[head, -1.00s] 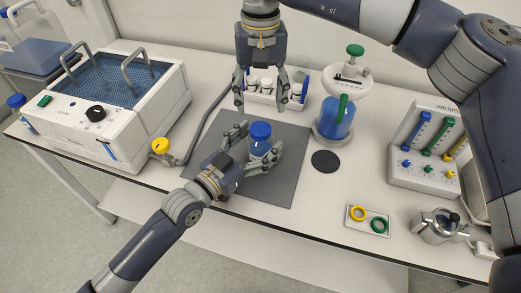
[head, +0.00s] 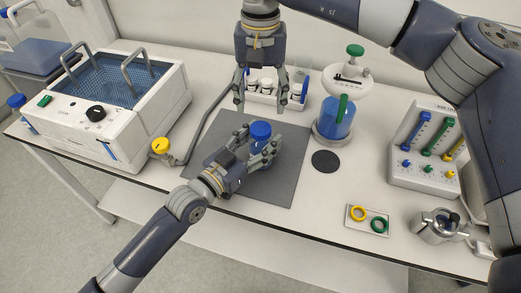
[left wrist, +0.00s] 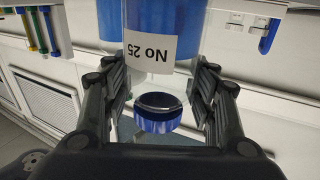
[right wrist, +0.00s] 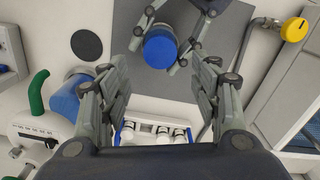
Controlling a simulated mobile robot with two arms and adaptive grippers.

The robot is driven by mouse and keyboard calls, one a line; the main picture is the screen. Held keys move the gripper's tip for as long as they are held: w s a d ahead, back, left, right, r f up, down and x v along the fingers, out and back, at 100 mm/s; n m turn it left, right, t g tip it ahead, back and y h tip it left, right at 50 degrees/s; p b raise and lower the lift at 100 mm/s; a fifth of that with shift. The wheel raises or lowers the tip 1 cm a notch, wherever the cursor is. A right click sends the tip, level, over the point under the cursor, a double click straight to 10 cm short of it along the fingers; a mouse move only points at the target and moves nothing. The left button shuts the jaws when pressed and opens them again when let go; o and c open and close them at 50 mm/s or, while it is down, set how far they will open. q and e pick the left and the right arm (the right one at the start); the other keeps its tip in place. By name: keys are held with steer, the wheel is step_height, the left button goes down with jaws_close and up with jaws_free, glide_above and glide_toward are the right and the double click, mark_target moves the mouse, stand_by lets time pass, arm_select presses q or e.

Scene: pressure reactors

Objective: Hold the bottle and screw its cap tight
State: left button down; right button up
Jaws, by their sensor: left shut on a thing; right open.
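The bottle with its blue cap (head: 260,131) stands upright over the dark mat (head: 282,180). My left gripper (head: 259,150) is shut around the bottle's body below the cap, coming from the lower left. In the left wrist view, a clear surface with a "No 25" label (left wrist: 152,62), upside down, shows between the fingers. A blue round piece appears below it. My right gripper (head: 260,105) points down, open and empty, behind and above the bottle. In the right wrist view, the blue cap (right wrist: 160,50) lies beyond its open fingers. The thread under the cap is hidden.
A rack of white-capped vials (head: 262,97) stands behind my right gripper. A blue vessel with green handles (head: 337,118) is to the right, the water bath (head: 120,110) to the left. A yellow knob on a pipe (head: 160,145) is left of the mat.

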mark_target(261, 128)
steer(key=m, duration=0.3)
stand_by(0.4)
steer(key=shift+f, duration=4.05)
steer(key=c, duration=1.1)
steer(key=m, duration=0.5)
steer(key=shift+m, duration=0.3)
steer(key=shift+c, duration=0.2)
steer(key=m, duration=0.7)
